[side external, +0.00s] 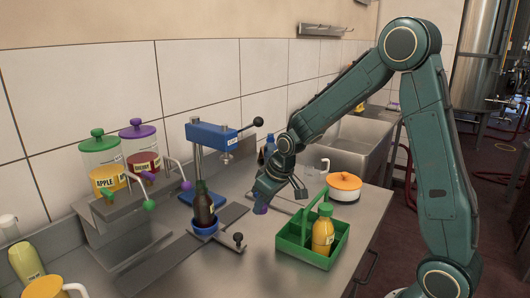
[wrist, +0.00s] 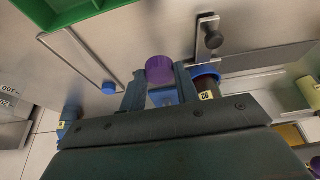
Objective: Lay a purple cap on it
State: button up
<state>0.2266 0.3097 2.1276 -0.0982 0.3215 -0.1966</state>
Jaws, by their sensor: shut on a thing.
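My gripper (side external: 264,195) is shut on a purple cap (wrist: 159,69), which sits between the fingertips in the wrist view. The cap also shows in the side view (side external: 261,210), just below my fingers and above the steel counter. A dark brown bottle (side external: 204,208) stands upright in a blue holder (side external: 205,227), to the left of my gripper. In the wrist view the bottle (wrist: 208,88) and the blue holder rim (wrist: 205,72) are partly hidden behind my right finger. I cannot tell whether the bottle's mouth is covered.
A blue lever press (side external: 212,135) stands behind the bottle. A green crate (side external: 324,257) holding a yellow-orange bottle (side external: 323,237) is at front right, with an orange-lidded pot (side external: 344,187) behind it. Juice dispensers (side external: 101,160) stand at left. A knobbed clamp (side external: 238,240) lies beside the holder.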

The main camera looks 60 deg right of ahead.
jog(key=shift+s+a, duration=0.25)
jog(key=shift+s, duration=0.1)
jog(key=shift+a+r, duration=0.15)
jog(key=w+a+r+n, duration=0.1)
jog(key=w, duration=0.1)
notch_tip(320, 180, up, 11)
jog(key=n+y, duration=0.2)
jog(key=n, duration=0.3)
send_over(204, 193)
jog(key=d, duration=0.1)
jog(key=shift+f+g, duration=0.2)
jog(key=shift+g, duration=0.1)
jog(key=shift+w+r, duration=0.4)
jog(key=shift+w, duration=0.05)
jog(key=shift+f, duration=0.1)
jog(key=shift+f, duration=1.4)
